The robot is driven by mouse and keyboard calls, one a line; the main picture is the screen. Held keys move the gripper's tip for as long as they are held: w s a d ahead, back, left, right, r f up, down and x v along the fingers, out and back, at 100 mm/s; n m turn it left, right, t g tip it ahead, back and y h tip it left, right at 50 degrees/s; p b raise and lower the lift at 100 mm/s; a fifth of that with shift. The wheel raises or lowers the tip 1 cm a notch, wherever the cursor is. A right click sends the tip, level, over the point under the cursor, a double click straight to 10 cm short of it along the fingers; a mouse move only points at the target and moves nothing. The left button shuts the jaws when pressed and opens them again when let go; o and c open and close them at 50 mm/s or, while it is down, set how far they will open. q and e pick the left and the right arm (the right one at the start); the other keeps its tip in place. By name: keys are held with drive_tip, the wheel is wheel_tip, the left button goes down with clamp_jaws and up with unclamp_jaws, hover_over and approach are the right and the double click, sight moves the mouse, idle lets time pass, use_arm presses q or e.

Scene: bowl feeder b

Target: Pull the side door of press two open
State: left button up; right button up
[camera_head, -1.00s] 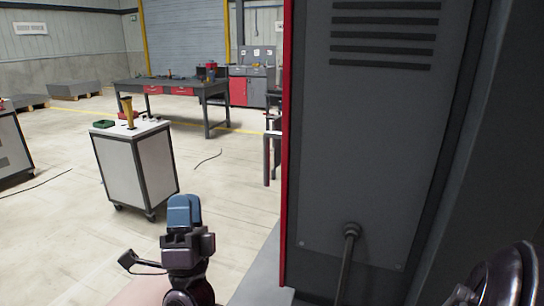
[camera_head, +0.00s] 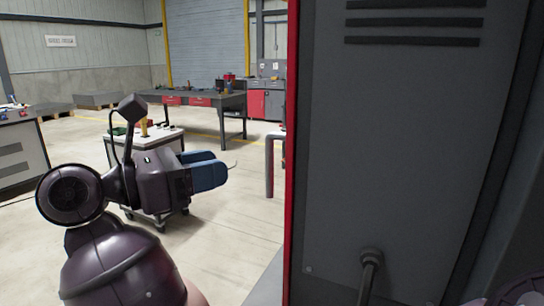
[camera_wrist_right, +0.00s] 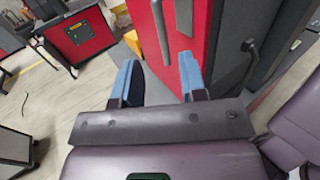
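A tall grey cabinet-like machine (camera_head: 400,150) with a red front edge (camera_head: 291,150) fills the right of the head view; I cannot tell if it is press two. My right gripper (camera_head: 212,170) is left of that edge, blue fingers pointing right toward it. In the right wrist view the right gripper (camera_wrist_right: 158,72) is open and empty. Beyond its fingertips is a red panel (camera_wrist_right: 195,25) with a grey bar handle (camera_wrist_right: 160,30). The fingers appear apart from both handles. My left gripper is not in view.
A white-topped cart (camera_head: 165,145) stands behind my right arm in the head view. A workbench (camera_head: 205,100) and a red-and-grey cabinet (camera_head: 265,100) stand farther back. A pipe (camera_head: 370,272) sticks out of the grey machine panel. The floor between cart and machine is clear.

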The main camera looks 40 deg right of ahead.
sight(270, 155)
drive_tip(key=d, duration=0.3)
drive_tip(key=s+d, duration=0.1)
drive_tip(key=d, duration=0.3)
drive_tip(key=s+d, duration=0.1)
drive_tip(key=d, duration=0.2)
drive_tip(key=shift+d, duration=0.15)
clamp_jaws()
